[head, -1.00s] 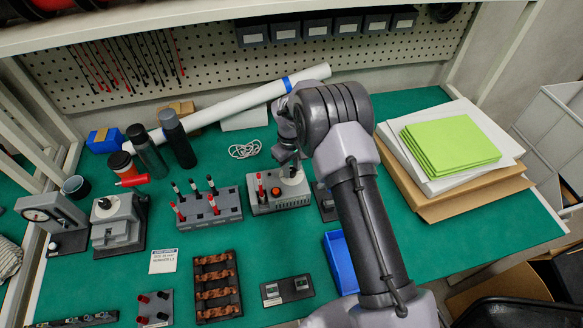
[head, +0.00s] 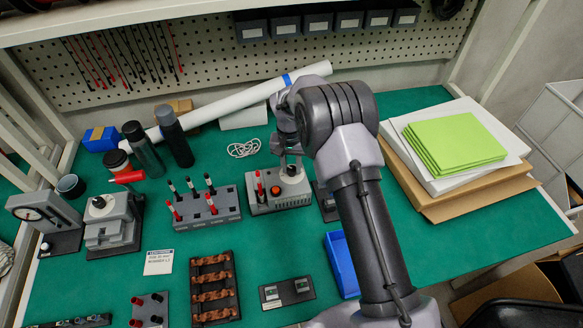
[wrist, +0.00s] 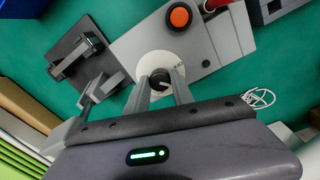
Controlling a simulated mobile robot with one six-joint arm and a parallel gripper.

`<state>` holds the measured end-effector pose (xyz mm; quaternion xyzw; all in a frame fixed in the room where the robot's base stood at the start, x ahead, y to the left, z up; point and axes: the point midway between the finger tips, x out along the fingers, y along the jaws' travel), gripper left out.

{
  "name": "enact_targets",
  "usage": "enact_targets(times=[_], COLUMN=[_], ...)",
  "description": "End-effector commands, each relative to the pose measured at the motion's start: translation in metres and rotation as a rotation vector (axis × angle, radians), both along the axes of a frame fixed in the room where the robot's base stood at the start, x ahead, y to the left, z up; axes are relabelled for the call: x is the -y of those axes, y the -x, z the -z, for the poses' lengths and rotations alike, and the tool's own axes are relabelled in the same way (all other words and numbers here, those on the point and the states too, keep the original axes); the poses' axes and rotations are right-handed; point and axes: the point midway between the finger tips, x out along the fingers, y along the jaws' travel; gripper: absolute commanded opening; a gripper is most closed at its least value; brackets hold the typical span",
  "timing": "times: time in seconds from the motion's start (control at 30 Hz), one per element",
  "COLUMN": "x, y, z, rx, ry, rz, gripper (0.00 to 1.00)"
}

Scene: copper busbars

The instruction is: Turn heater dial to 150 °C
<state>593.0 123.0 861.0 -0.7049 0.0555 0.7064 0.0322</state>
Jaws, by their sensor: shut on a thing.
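The heater is a grey box (head: 262,204) on the green mat, with an orange-red button (head: 275,191) on top. In the wrist view its dial (wrist: 161,77) is a small dark knob with a pale pointer line, set on a white round scale (wrist: 153,63). The scale's numbers are too small to read. My gripper (wrist: 165,86) is over the dial, its two fingers on either side of the knob and shut on it. In the head view my gripper (head: 291,168) comes down on the right end of the heater, and the arm partly hides it.
A grey rack with red and black probes (head: 207,208) stands left of the heater. A dark stand (wrist: 80,58) is close by on its other side. A blue tray (head: 341,264) lies in front, and a white cable (head: 244,148) lies behind.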

Motion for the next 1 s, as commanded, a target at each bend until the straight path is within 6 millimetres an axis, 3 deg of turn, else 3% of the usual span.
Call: enact_targets(times=[0.4, 1.0], x=[0.0000, 0.0000], y=[-0.0012, -0.0012], z=[-0.0004, -0.0011], rx=[0.003, 0.002], ry=[-0.001, -0.001], rz=[0.207, 0.252], gripper=[0.00, 0.00])
